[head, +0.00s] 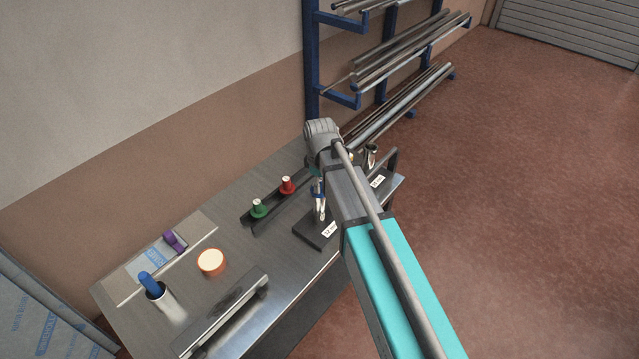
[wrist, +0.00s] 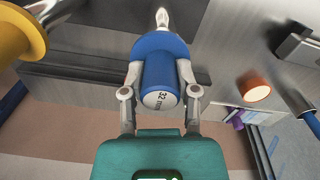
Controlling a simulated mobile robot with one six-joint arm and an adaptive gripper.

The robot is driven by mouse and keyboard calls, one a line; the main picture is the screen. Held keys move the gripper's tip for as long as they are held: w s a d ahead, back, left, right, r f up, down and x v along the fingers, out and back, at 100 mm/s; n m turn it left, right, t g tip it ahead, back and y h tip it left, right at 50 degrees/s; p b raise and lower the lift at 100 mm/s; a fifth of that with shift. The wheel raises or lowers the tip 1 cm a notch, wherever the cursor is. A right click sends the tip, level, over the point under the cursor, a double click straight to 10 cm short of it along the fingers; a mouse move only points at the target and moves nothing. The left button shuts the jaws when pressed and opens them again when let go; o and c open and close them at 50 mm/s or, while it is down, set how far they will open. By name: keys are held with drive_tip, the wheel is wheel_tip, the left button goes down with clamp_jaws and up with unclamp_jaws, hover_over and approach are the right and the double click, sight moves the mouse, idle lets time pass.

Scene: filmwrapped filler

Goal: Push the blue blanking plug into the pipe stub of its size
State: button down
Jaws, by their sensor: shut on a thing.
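My gripper (wrist: 160,72) is shut on the blue blanking plug (wrist: 156,82), one finger on each side. The plug's pale end face, marked 32, faces the wrist camera, and its wider blue collar is on the far side. A silvery pipe stub (wrist: 162,18) shows just beyond the collar. In the head view, my gripper (head: 318,178) is above a stub (head: 321,211) on a black labelled block (head: 313,233). My arm partly hides the plug and stub, so I cannot tell whether they touch. Another stub (head: 371,152) stands to the right near a label.
A green plug (head: 258,208) and a red plug (head: 287,185) sit in a dark rack on the steel bench. A yellow part (wrist: 20,32) is close by in the wrist view.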

drive_tip(key=shift+f, duration=0.3)
drive_tip(key=shift+c, duration=1.4)
unclamp_jaws()
drive_tip(key=shift+o, duration=1.4)
drive_tip(key=shift+r, duration=0.2)
drive_tip(key=shift+r+p, duration=3.85)
drive_tip(key=shift+r, duration=0.05)
